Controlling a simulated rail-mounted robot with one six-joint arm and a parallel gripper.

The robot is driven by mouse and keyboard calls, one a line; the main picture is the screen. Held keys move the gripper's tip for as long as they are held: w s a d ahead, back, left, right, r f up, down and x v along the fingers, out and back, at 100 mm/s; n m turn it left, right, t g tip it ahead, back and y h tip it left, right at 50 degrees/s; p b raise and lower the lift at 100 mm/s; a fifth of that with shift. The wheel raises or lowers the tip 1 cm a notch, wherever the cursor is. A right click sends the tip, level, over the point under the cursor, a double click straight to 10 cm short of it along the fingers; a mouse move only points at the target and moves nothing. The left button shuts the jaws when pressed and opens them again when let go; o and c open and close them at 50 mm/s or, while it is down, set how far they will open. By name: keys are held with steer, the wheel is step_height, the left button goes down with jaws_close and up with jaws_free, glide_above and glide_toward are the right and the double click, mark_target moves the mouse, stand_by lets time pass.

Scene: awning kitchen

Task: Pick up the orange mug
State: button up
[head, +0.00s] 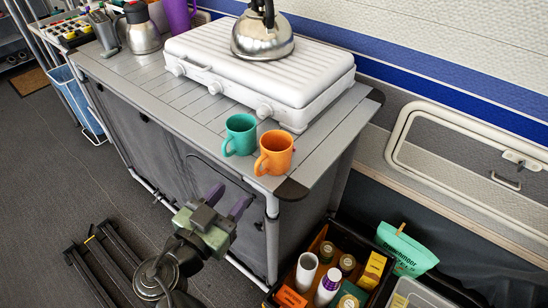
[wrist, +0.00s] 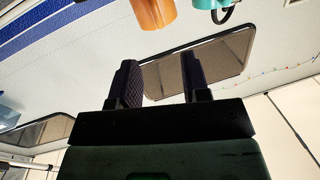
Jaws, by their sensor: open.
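The orange mug (head: 275,152) stands upright near the front right corner of the grey slatted table (head: 135,85). Its handle points left and toward the front. In the wrist view the orange mug (wrist: 153,14) shows at the top edge, partly cut off. A teal mug (head: 240,134) stands just left of it; it also shows in the wrist view (wrist: 209,4). My gripper (head: 227,197) is open and empty, in front of the table and below and left of the orange mug in the head view. Its two dark fingers (wrist: 160,80) point away from the wrist camera, with nothing between them.
A white stove (head: 260,65) with a steel kettle (head: 262,36) stands behind the mugs. A steel jug (head: 141,30) is at the far left. A dark crate (head: 272,285) with packages and bottles sits on the floor at right. The table front between jug and mugs is clear.

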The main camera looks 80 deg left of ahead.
mark_target(257, 165)
steer(key=x, duration=1.1)
steer(key=shift+s+d, duration=0.1)
jaws_close()
